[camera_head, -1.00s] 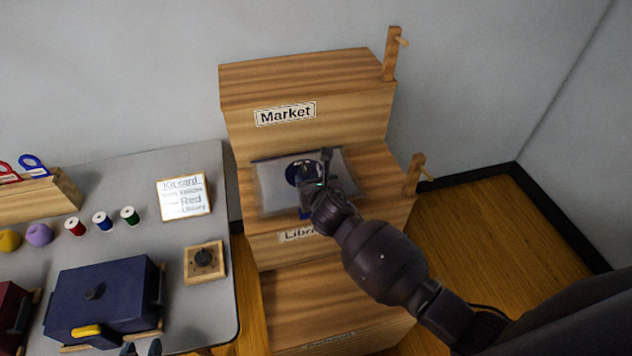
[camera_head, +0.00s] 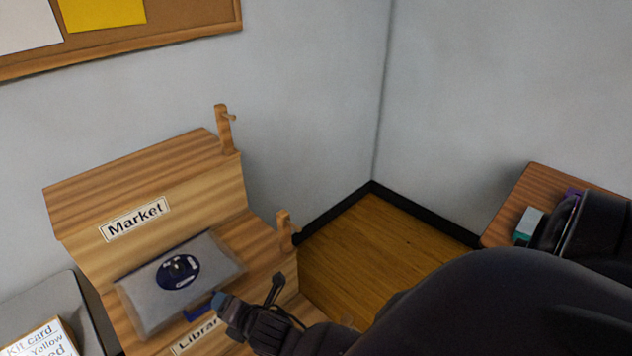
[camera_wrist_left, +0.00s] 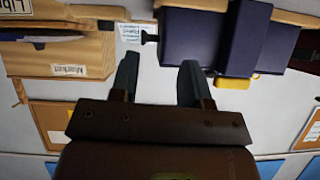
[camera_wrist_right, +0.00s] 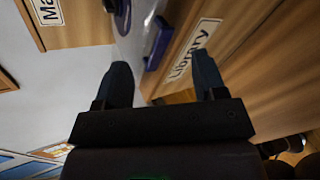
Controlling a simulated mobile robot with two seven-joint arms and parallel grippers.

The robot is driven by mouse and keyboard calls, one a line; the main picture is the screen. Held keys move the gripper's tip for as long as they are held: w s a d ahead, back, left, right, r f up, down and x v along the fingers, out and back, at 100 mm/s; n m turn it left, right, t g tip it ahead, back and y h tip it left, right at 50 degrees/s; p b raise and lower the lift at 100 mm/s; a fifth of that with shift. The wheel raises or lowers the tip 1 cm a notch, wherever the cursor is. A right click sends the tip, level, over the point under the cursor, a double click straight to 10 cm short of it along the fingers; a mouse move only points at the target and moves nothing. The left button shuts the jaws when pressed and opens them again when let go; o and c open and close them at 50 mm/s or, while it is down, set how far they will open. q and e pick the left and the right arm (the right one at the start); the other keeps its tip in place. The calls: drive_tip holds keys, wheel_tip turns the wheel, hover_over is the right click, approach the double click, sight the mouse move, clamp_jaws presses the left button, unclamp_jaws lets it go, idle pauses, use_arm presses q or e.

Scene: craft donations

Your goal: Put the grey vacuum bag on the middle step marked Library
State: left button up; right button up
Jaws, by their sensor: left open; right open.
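The grey vacuum bag (camera_head: 213,258), with a dark blue round valve and a blue clip at its front edge, lies flat on the middle step (camera_head: 259,262) marked Library. It also shows at the top of the right wrist view (camera_wrist_right: 129,42). My right gripper (camera_head: 243,295) is open and empty just off the bag's front right corner. The Library label (camera_wrist_right: 192,48) shows to the right of the bag in the right wrist view. My left gripper (camera_wrist_left: 158,75) is open and empty, seen only in its wrist view.
The upper step marked Market (camera_head: 130,180) is bare, with a wooden peg post (camera_head: 225,130) at its right. A second post (camera_head: 285,231) stands at the middle step's right end. A grey table with a kit card (camera_head: 42,340) is at left. A dark blue box (camera_wrist_left: 196,42) shows in the left wrist view.

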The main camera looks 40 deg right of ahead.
drive_tip(key=s+d+f+m, duration=0.1)
drive_tip(key=s+d+m, duration=0.3)
drive_tip(key=s+m, duration=0.4)
drive_tip(key=s+d+f+m, duration=0.1)
drive_tip(key=s+d+m, duration=0.4)
drive_tip(key=s+m, duration=0.4)
drive_tip(key=m, duration=0.6)
drive_tip(key=shift+s+d+f+g+h, duration=0.15)
drive_tip(key=shift+d+f+g+h, duration=0.15)
drive_tip(key=shift+f+h, duration=0.1)
